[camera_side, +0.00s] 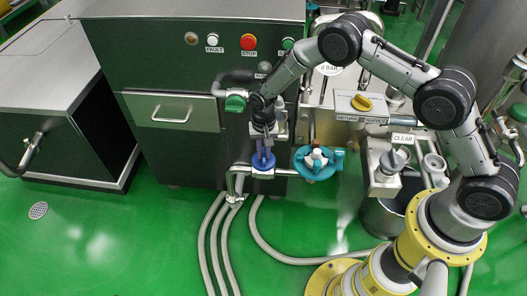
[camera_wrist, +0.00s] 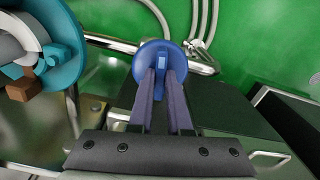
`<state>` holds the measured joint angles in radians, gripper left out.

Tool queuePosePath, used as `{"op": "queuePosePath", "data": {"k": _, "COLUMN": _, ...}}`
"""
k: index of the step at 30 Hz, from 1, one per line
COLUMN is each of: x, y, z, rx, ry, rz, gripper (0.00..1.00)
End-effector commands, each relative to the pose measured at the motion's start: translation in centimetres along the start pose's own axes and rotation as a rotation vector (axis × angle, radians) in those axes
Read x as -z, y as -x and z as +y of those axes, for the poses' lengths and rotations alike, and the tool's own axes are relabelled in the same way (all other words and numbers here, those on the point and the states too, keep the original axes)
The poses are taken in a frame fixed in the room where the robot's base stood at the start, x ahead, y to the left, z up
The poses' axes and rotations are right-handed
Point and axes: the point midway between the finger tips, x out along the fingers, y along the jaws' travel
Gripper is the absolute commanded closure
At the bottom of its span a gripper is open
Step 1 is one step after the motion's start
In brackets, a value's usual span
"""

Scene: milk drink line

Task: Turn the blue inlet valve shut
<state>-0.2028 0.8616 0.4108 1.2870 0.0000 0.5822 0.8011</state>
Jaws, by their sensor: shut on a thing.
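The blue inlet valve (camera_side: 262,168) sits on a metal pipe low in front of the dark green cabinet. In the wrist view it is a round blue disc (camera_wrist: 147,54) with a small raised tab in the middle. My gripper (camera_side: 264,152) reaches down onto it from above. In the wrist view my gripper's (camera_wrist: 161,76) two long fingers lie on either side of the tab, shut on the valve handle. The fingertips partly cover the disc, and the exact contact on the tab is too small to make out.
A teal valve wheel (camera_side: 302,166) stands close to the right of the blue valve. A green-handled valve (camera_side: 235,103) is up and left of it. Grey hoses (camera_side: 213,240) run down to the open green floor.

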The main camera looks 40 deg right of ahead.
Motion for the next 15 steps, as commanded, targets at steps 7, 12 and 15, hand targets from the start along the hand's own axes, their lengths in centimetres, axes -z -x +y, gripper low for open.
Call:
{"op": "queuePosePath", "data": {"k": 7, "x": -0.02, "y": 0.06, "z": 0.01, "rx": -0.001, "ry": -0.132, "rz": -0.001, "gripper": 1.0}}
{"op": "queuePosePath", "data": {"k": 12, "x": -0.02, "y": 0.05, "z": 0.01, "rx": -0.001, "ry": -0.181, "rz": -0.001, "gripper": 1.0}}
{"op": "queuePosePath", "data": {"k": 15, "x": -0.01, "y": 0.05, "z": 0.01, "rx": -0.001, "ry": -0.195, "rz": -0.001, "gripper": 1.0}}
